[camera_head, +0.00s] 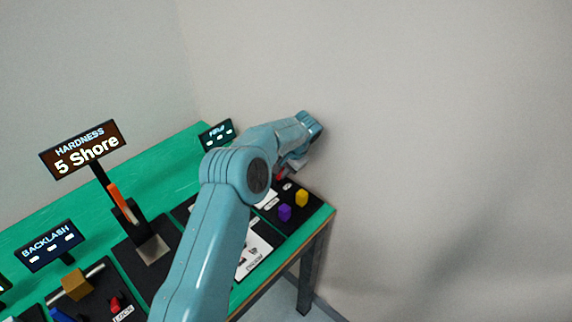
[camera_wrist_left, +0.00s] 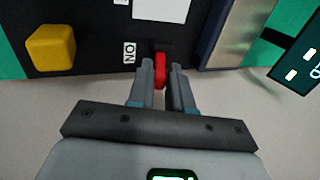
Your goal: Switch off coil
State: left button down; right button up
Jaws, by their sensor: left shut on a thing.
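A red switch lever (camera_wrist_left: 160,70) sits on a black panel (camera_wrist_left: 95,60) beside a white label reading "ON" in the left wrist view. My left gripper (camera_wrist_left: 161,72) has its grey fingers on either side of the lever and is shut on it. In the head view my left arm reaches over the table's right end. Its gripper (camera_head: 292,166) is partly hidden by my arm, and a bit of red (camera_head: 279,175) shows beside it. My right gripper is not in view.
A yellow block (camera_head: 301,197) and a purple block (camera_head: 285,212) stand on the black panel near the green table's (camera_head: 328,212) right edge. A small display (camera_head: 216,135) stands behind. A "HARDNESS 5 Shore" sign (camera_head: 83,150) and a "BACKLASH" display (camera_head: 50,246) stand further left.

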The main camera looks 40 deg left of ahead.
pick_arm(q)
jog(key=shift+a+r+h+p, duration=0.15)
jog(key=shift+a+h+p, duration=0.25)
jog(key=shift+h+p, duration=0.4)
jog(key=c, duration=1.1)
grip_release()
jog(key=shift+d+r, duration=0.1)
jog(key=shift+r, duration=0.2)
jog(key=v, duration=1.5)
jog(key=shift+w+d+r, duration=0.1)
jog(key=shift+d+r, duration=0.05)
jog(key=shift+r, duration=0.2)
